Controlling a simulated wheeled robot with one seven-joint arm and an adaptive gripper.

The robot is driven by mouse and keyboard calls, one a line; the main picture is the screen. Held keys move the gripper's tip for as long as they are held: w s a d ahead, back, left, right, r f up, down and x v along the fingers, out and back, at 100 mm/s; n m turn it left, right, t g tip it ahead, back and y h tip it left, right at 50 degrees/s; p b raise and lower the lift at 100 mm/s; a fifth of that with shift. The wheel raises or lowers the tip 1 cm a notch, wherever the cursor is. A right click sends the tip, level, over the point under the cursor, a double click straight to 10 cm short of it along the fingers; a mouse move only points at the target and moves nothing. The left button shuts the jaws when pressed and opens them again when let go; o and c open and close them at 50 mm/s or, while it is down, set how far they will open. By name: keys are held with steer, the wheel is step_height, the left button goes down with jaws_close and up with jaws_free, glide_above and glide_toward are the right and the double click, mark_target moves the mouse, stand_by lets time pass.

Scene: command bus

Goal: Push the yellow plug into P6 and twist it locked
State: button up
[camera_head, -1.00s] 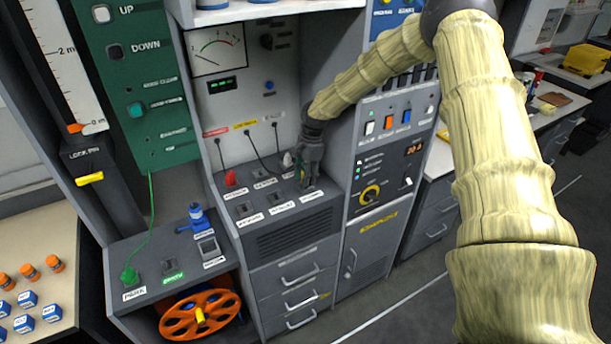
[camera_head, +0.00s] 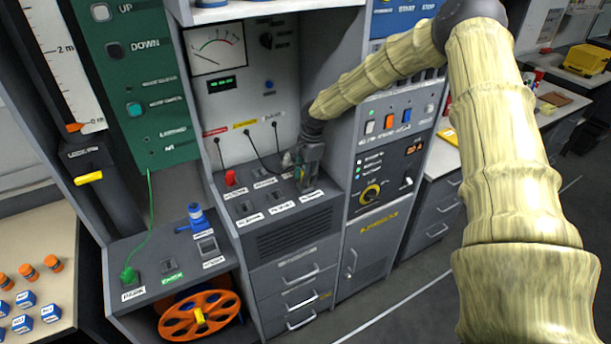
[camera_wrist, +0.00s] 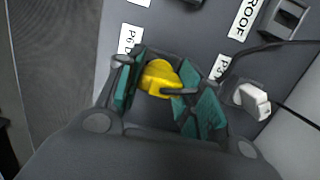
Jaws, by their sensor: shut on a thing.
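The yellow plug (camera_wrist: 160,78) is between the two teal-padded fingers of my gripper (camera_wrist: 163,92) in the wrist view. My gripper is shut on it. A white label reading P6 (camera_wrist: 128,42) lies on the grey panel just beyond the left finger. The P6 socket itself is hidden under the plug and fingers, so I cannot tell how deep the plug sits or whether it is locked. In the head view my gripper (camera_head: 305,178) points down at the right end of the socket panel, and it hides the plug.
A white plug (camera_wrist: 253,101) with a dark cable stands close right of my gripper, beside the P5 label (camera_wrist: 220,67). A red plug (camera_head: 230,178) stands on the panel's left. The switch cabinet (camera_head: 385,150) rises close right of my gripper.

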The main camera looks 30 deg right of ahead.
steer(key=shift+s+f+b, duration=0.1)
steer(key=shift+f+b, duration=0.45)
steer(key=shift+f, duration=0.25)
stand_by(1.2)
steer(key=shift+m+t, duration=0.3)
steer(key=shift+m, duration=1.7)
steer(key=shift+m, duration=0.6)
steer(key=shift+m+h, duration=0.3)
steer(key=shift+m, duration=1.1)
steer(key=shift+t, duration=0.3)
steer(key=shift+m, duration=1)
